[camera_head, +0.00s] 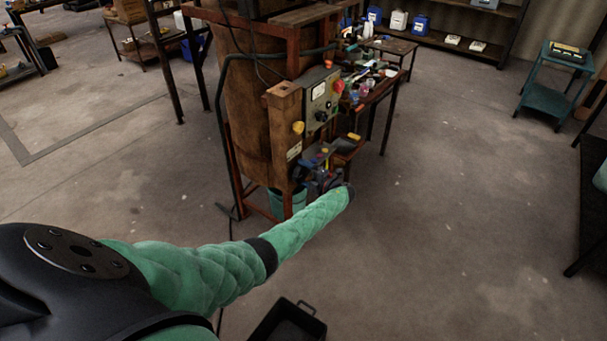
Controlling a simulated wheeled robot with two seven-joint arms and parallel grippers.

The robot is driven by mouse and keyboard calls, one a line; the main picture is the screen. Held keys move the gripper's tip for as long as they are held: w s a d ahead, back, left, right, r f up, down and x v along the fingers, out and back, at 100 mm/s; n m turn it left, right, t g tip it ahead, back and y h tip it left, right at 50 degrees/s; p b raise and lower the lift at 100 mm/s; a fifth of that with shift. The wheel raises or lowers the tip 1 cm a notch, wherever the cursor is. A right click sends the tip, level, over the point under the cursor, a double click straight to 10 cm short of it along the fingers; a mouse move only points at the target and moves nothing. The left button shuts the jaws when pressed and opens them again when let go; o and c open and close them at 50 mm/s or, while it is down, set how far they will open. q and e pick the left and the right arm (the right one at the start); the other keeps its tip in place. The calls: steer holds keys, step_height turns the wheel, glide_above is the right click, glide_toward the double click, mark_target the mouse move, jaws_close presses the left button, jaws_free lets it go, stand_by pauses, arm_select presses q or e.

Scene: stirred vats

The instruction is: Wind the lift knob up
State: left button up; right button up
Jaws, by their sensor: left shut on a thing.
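A control panel (321,101) is fixed to the front of a tall brown vat (251,100) in a rusty red frame. It carries a red knob (338,86), a dark knob (320,116) and a gauge. A yellow knob (298,128) sits on the brown post beside it. I cannot tell which of these is the lift knob. My left gripper (326,172), beyond the end of my green-sleeved arm, is low at the vat's front, below the panel. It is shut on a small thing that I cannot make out. My right gripper is not in view.
A bench (378,94) with small clutter stands behind the panel. A teal bucket (276,201) is under the vat, partly hidden by my arm. A black bin (288,324) lies on the floor in front. A teal cart (548,96) stands at right; the floor between is free.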

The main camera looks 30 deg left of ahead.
arm_select(q)
steer(key=shift+s+f, duration=0.1)
steer(key=shift+f, duration=0.05)
steer(key=o, duration=1)
steer(key=shift+c, duration=0.2)
steer(key=shift+d, duration=0.1)
steer(key=d+b, duration=0.1)
steer(key=d, duration=0.6)
steer(key=shift+s+d, duration=0.25)
steer(key=shift+d, duration=0.05)
